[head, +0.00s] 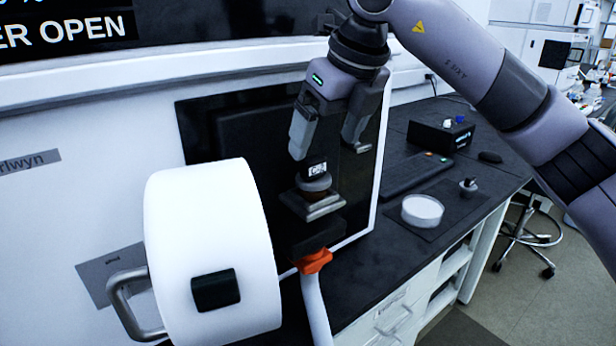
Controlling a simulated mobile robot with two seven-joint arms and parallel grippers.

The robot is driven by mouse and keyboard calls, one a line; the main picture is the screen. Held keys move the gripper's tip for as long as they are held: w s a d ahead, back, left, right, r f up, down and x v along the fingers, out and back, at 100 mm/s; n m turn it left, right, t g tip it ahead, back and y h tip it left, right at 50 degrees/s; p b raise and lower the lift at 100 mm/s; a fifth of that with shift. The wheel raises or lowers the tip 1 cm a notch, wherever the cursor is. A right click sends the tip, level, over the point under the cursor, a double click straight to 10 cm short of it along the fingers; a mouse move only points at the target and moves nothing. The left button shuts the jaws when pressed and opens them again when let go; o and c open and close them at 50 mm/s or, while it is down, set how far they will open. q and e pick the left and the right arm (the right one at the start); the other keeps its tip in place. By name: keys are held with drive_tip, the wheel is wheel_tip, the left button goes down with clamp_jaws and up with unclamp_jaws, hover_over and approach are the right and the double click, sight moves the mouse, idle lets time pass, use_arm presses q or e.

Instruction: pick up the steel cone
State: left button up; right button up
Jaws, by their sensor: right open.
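My right gripper (327,143) hangs from the upper middle in the head view. Its two grey fingers point down and stand apart, with no object visibly held between them. Just below the fingertips, in front of the instrument's dark opening, is a small rounded metallic piece (314,184) under a white label. It looks like the steel cone, but its shape is partly unclear. It sits above a flat steel plate (312,206). I cannot tell whether the fingers touch it. My left gripper is out of view.
A white rounded housing (205,240) with a metal handle (125,305) stands close at left. An orange collar (312,262) on a white tube is below the plate.

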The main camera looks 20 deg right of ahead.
sight(315, 159)
drive_tip(key=shift+w+a+f, duration=0.1)
drive_tip(key=shift+w+f, duration=0.1)
drive_tip(key=shift+f, duration=0.5)
drive_tip(key=x, duration=0.2)
drive_tip(key=p+x, duration=0.1)
drive_tip(key=x, duration=0.2)
drive_tip(key=shift+w+a, duration=0.2)
drive_tip(key=shift+w, duration=0.05)
drive_tip(key=c, duration=1.2)
drive_tip(key=shift+r, duration=0.1)
drive_tip(key=shift+c, duration=0.4)
